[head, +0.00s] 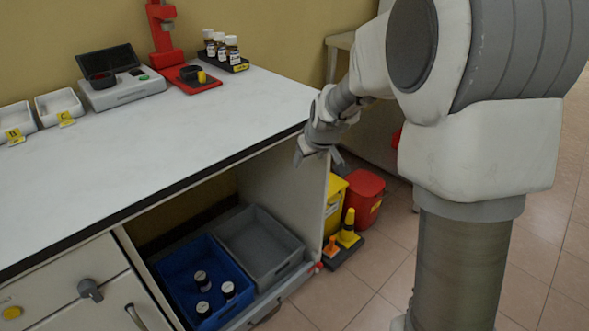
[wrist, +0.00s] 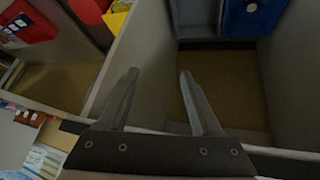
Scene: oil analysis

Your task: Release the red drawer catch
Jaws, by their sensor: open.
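A small red catch (head: 318,266) shows in the head view at the front right corner of the low drawer (head: 266,316), beside the cabinet's right side panel. I cannot make it out with certainty in the wrist view. My gripper (head: 318,157) is open and empty, high above the catch, near the worktop's front right corner. In the wrist view my gripper's two fingers (wrist: 158,77) are apart with nothing between them. The drawer holds a blue crate (head: 183,270) with several dark bottles and an empty grey crate (head: 262,240).
A yellow bin (head: 335,205), a red bin (head: 365,195) and a yellow-and-orange item on a dark base (head: 343,247) stand on the floor right of the cabinet. The white worktop (head: 180,130) overhangs the drawer. Open floor (head: 335,300) lies in front.

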